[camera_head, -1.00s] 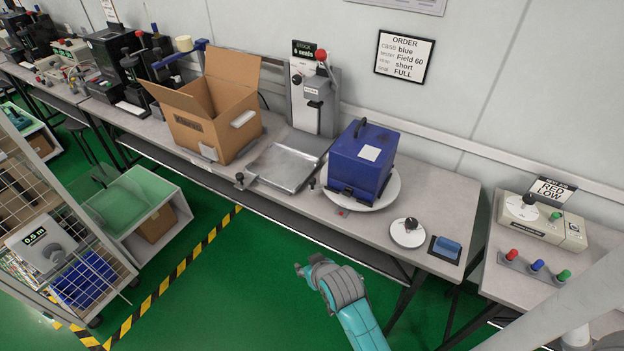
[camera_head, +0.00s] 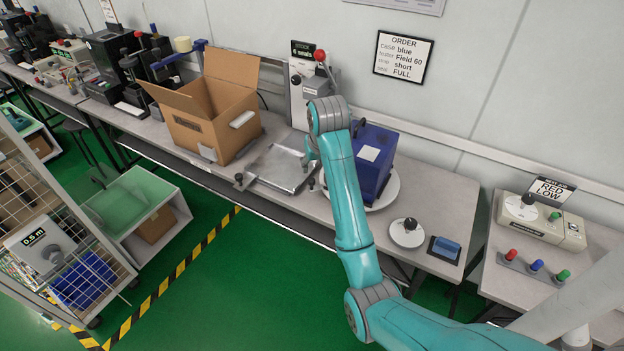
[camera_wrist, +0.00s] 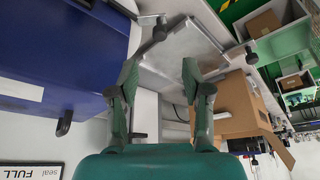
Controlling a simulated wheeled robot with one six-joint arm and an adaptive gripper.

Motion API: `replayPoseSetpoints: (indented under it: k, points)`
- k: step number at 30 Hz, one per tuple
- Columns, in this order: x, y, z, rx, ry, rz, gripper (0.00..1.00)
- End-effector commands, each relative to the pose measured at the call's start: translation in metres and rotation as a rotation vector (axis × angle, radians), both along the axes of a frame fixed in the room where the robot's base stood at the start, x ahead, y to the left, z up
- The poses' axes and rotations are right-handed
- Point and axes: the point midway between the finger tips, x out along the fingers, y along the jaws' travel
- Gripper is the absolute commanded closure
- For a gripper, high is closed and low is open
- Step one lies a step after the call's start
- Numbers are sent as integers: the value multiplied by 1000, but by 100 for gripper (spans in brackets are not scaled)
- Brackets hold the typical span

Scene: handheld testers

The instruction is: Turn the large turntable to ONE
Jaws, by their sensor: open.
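The large turntable (camera_head: 393,189) is a white disc on the bench, mostly hidden under the blue case (camera_head: 374,152) and behind my arm. The blue case also fills the left of the wrist view (camera_wrist: 60,60). A short metal rod with a black knob (camera_wrist: 160,31) juts out beside the case in the wrist view; it seems to belong to the turntable. My gripper (camera_wrist: 160,72) is open and empty, with the knob beyond its fingertips. In the head view my gripper (camera_head: 309,166) is left of the case, partly hidden by my arm. I cannot read any turntable markings.
A metal tray (camera_head: 277,168) with its own knob lies left of my gripper. Behind stands a grey press (camera_head: 305,95) with a red-knobbed lever. An open carton (camera_head: 213,125) stands further left.

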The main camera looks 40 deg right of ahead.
Motion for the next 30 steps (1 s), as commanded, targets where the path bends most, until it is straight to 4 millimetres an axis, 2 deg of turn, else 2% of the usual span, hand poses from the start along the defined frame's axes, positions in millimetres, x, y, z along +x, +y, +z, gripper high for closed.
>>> replayPoseSetpoints:
  k: [5,18,24,30]
  points:
    - [6,-3,-18,3,5,-1,51]
    - [31,-15,-84,1,3,0,51]
    - [36,-17,-97,1,2,0,51]
    - [37,-17,-98,0,1,0,51]
